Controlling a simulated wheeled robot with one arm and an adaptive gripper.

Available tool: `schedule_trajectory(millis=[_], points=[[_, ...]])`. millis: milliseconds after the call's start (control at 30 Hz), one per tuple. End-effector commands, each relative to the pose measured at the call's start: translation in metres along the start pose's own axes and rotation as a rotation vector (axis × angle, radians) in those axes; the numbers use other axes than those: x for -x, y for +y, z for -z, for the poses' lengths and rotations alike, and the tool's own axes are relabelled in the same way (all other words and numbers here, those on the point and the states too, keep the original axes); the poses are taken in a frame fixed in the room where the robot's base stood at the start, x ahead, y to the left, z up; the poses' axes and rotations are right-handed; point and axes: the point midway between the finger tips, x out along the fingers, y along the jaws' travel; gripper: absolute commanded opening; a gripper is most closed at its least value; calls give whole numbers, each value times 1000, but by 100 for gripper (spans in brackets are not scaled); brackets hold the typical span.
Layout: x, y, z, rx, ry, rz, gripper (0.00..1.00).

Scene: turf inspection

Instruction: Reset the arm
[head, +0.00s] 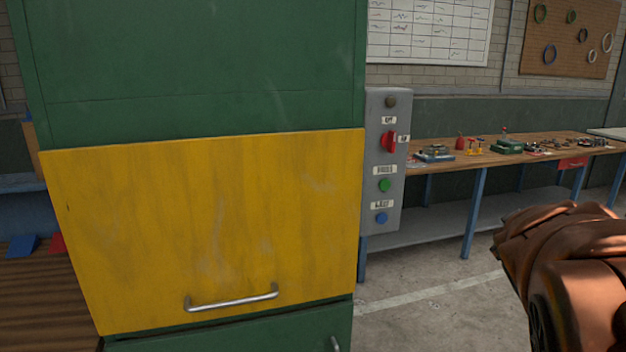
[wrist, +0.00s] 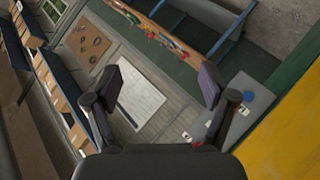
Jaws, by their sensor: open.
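My gripper (wrist: 162,90) shows in the wrist view with its two dark fingers spread apart and nothing between them. The wrist view is strongly tilted, so the room appears rotated. In the head view a copper-coloured part of my arm (head: 570,265) fills the lower right corner; the gripper itself is out of that view. A green cabinet (head: 200,65) with a yellow panel (head: 150,220) and a metal handle (head: 232,298) stands at the left of the head view. The yellow panel also shows at the right edge of the wrist view (wrist: 285,135).
A grey control box (head: 398,150) with a red switch and green and blue buttons is beside the cabinet. A workbench (head: 550,143) with several small items runs along the back wall. A whiteboard (head: 430,30) and a pegboard (head: 570,65) hang above. The floor (head: 430,290) between cabinet and arm looks clear.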

Motion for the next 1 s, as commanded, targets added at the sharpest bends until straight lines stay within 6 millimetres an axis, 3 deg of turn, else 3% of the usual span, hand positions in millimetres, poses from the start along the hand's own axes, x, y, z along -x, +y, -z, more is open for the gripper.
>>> schedule_trajectory(millis=[267,400,600,800,1000], points=[[57,-102,-109,-179,-393,281,83],[106,-156,-154,-213,-588,438,83],[188,-214,-204,-196,-843,643,83],[241,-237,-228,-159,-986,756,83],[250,-240,-232,-151,-1008,773,83]])
